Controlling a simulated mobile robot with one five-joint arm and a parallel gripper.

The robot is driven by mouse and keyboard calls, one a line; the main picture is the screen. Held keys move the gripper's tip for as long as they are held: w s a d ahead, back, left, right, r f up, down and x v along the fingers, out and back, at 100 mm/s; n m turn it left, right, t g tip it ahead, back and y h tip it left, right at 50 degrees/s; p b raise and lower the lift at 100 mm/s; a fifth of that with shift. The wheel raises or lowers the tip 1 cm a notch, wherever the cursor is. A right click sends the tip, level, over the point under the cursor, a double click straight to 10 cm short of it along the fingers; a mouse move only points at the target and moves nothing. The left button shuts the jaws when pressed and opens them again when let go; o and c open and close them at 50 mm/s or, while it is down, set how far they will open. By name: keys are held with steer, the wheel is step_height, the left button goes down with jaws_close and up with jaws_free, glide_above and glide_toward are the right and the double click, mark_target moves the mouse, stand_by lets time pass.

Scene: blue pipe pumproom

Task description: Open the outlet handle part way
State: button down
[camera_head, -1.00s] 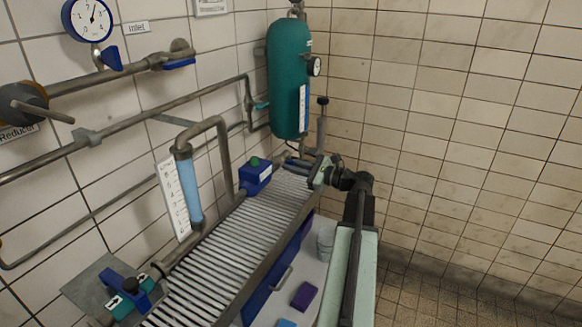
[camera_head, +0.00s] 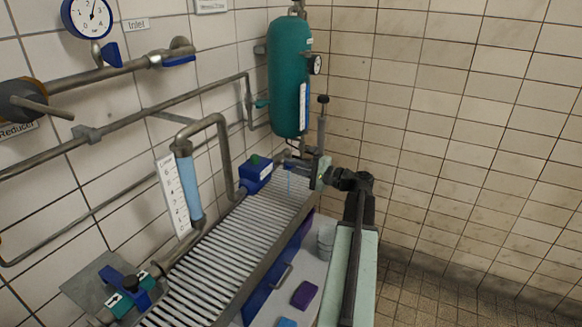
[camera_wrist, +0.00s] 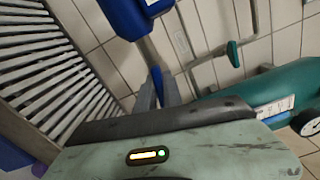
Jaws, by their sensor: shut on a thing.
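In the wrist view the blue outlet handle (camera_wrist: 157,76) stands between the two grey fingers of my gripper (camera_wrist: 159,92). The gripper is shut on it, and the fingers hide part of it. In the head view my gripper (camera_head: 308,168) is at the far end of the slatted grating, below the green tank; the handle is too small and covered to make out there.
The green tank (camera_head: 290,75) with a gauge hangs close behind my gripper. A blue box with a green button (camera_head: 256,173) and a blue sight tube (camera_head: 189,188) stand along the wall. The slatted grating (camera_head: 225,245) lies below. Floor at the right is clear.

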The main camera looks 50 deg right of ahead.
steer(key=shift+s+a+f+n, duration=0.1)
steer(key=shift+f+n, duration=0.1)
steer(key=shift+n, duration=1)
steer(key=c, duration=1.5)
jaws_free()
steer(key=shift+r, duration=0.1)
steer(key=v, duration=0.7)
steer(key=shift+s, duration=0.4)
steer(key=shift+s, duration=0.1)
